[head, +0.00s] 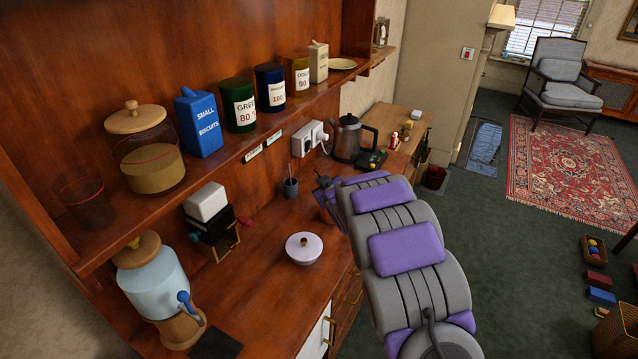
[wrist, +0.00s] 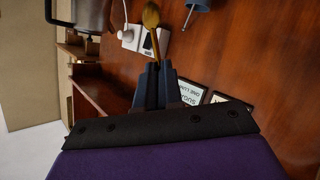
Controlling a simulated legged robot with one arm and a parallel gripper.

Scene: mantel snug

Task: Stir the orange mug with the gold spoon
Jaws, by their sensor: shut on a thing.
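My gripper (wrist: 153,75) is shut on the gold spoon (wrist: 151,16) in the wrist view. The spoon's rounded end sticks out beyond the fingertips, in the air. In the head view my gripper (head: 325,184) is over the counter, right of a small grey-blue cup, and partly hidden by my arm. I cannot make out the spoon there.
The grey-blue cup (head: 290,188) holds a thin stick. A kettle (head: 348,138) stands beyond my gripper, near a white socket (head: 309,138). A lidded white bowl (head: 304,248) stands nearer. A shelf (head: 255,128) with canisters overhangs at left. The front counter is partly bare.

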